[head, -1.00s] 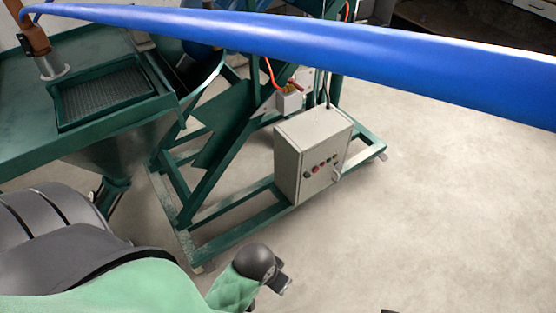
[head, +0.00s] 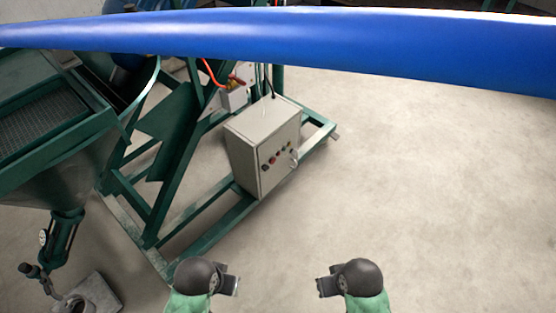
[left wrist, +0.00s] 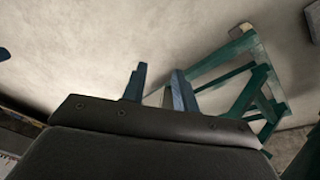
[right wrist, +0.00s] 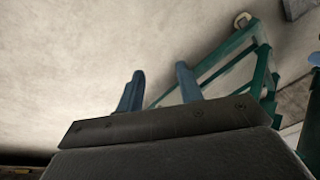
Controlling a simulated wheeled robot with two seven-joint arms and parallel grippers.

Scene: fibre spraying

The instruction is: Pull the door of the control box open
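The control box (head: 262,147) is a beige-grey metal cabinet on a green frame, near the middle of the head view. The box is not recognisable in the wrist views.
The green frame (head: 205,240) reaches out below and left of the box. A hopper (head: 50,170) stands at the left. A thick blue hose (head: 300,40) crosses the top of the view. The concrete floor (head: 430,190) at the right is clear.

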